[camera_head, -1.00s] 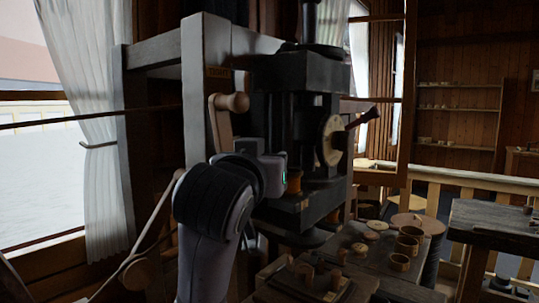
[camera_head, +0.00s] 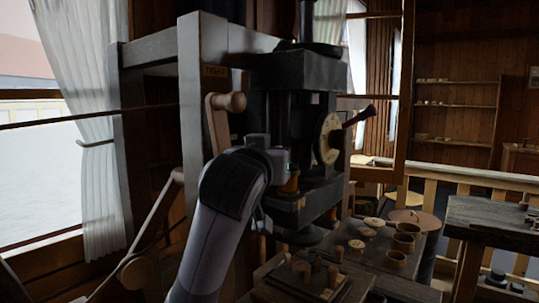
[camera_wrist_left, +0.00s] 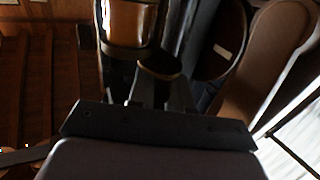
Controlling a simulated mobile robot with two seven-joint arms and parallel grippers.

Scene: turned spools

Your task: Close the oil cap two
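My left gripper (camera_head: 285,172) is at the front of the dark machine (camera_head: 300,75), close beside a small orange-brown cup (camera_head: 290,186). In the left wrist view an amber-brown cup with a pale rim (camera_wrist_left: 128,22) stands beyond the fingers. A smaller brown ring-shaped piece, possibly an oil cap (camera_wrist_left: 160,68), sits at the tips of my left gripper (camera_wrist_left: 160,88). The fingers are a little apart; whether they press on this piece is unclear. I cannot tell which piece is oil cap two. My right gripper is not in view.
A wooden lever with a round knob (camera_head: 235,102) is on the pale frame left of the machine. A dial with a handle (camera_head: 330,138) is on its right. A bench (camera_head: 350,272) below holds several turned wooden pieces. A window is at the left.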

